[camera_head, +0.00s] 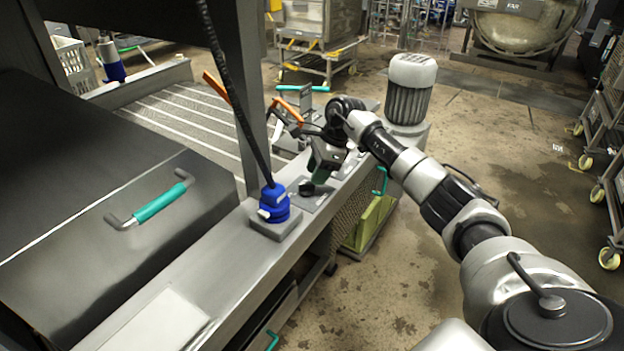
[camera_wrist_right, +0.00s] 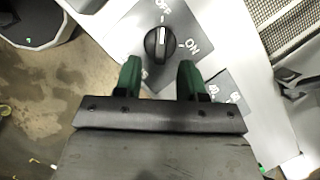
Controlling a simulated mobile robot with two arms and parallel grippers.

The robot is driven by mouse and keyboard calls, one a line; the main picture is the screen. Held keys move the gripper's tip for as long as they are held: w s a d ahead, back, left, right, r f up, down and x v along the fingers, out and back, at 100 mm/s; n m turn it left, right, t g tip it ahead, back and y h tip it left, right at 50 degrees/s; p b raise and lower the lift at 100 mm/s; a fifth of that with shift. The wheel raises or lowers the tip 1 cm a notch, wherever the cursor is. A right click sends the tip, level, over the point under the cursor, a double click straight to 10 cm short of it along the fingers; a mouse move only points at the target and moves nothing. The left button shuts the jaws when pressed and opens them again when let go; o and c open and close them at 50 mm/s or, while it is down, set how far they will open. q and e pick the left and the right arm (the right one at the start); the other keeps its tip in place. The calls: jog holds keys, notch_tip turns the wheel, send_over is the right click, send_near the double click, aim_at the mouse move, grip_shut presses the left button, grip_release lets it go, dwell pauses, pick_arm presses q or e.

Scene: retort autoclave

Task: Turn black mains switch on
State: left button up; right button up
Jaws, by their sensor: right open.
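The black mains switch (camera_wrist_right: 160,45) is a round knob on a grey plate in the right wrist view. Its white pointer line aims up at the OFF label (camera_wrist_right: 163,8); the ON label (camera_wrist_right: 192,45) is to its right. In the head view the switch plate (camera_head: 318,199) lies on the machine's steel ledge. My right gripper (camera_wrist_right: 158,68) is open, its two green fingers apart, with the knob ahead of and between the fingertips. It is not closed on the knob. In the head view the right gripper (camera_head: 315,180) hangs just over the plate. My left gripper is not in view.
A blue connector (camera_head: 273,203) with a black cable stands on the ledge left of the switch. A grey motor (camera_head: 410,90) stands behind my right arm. A steel cover with a teal handle (camera_head: 150,203) is at left.

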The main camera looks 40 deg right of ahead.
aim_at(307, 188)
jog(key=shift+x, duration=1.55)
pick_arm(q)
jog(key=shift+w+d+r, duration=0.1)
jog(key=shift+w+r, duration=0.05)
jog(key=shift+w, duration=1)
pick_arm(e)
jog(key=c, duration=0.7)
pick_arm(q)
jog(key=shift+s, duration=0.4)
pick_arm(e)
grip_shut()
